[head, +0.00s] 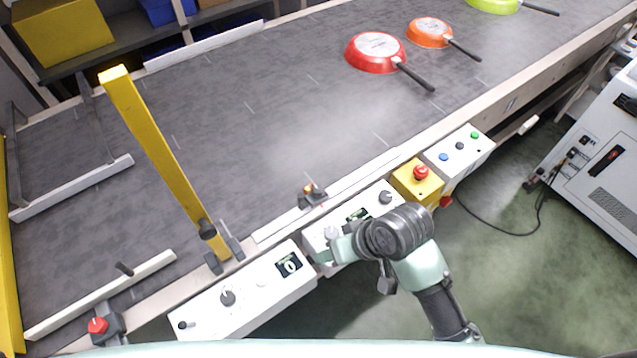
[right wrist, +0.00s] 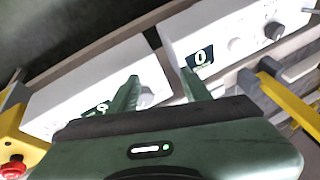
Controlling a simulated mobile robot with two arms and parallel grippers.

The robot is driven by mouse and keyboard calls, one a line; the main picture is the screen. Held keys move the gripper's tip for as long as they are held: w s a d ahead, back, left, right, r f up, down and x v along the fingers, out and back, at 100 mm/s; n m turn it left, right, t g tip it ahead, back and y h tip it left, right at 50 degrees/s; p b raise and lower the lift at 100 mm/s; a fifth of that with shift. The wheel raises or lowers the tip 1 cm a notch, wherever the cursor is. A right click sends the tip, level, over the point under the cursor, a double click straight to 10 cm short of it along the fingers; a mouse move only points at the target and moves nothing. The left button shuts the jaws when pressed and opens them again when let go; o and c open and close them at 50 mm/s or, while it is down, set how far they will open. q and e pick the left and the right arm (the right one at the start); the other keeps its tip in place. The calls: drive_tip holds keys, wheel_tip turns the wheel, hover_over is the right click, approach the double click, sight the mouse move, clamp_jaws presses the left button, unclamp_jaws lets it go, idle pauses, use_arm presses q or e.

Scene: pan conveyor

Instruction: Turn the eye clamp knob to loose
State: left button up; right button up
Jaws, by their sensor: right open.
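No label marks the eye clamp knob, so I cannot tell for sure which one it is. A grey bracket with a red knob (head: 98,325) stands at the conveyor's near left edge. A small dark bracket with a red and orange top (head: 308,190) sits on the near rail. My right gripper (head: 330,248) is open at the middle white control box (head: 350,222), close to a pale round knob (head: 331,233). In the right wrist view the open fingers (right wrist: 162,78) spread over that box, and a pale knob (right wrist: 147,98) shows partly beside one finger. My left gripper is out of view.
A yellow arm (head: 155,150) slants across the conveyor (head: 250,110). A red pan (head: 376,52), an orange pan (head: 430,33) and a green pan (head: 492,5) lie at the far right. A yellow emergency-stop box (head: 408,188) and another white control box (head: 245,300) flank the middle box.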

drive_tip(key=w+a+r+n+g, duration=0.1)
drive_tip(key=w+a+r, duration=0.1)
drive_tip(key=w+a, duration=0.25)
wheel_tip(320, 180, up, 7)
drive_tip(key=g+h, duration=0.2)
drive_tip(key=h, duration=0.2)
hover_over(318, 189)
drive_tip(key=shift+d+f, duration=0.1)
drive_tip(key=shift+w+d, duration=0.1)
wheel_tip(318, 189, down, 8)
drive_tip(key=shift+r+p, duration=0.2)
drive_tip(key=shift+p, duration=0.4)
clamp_jaws()
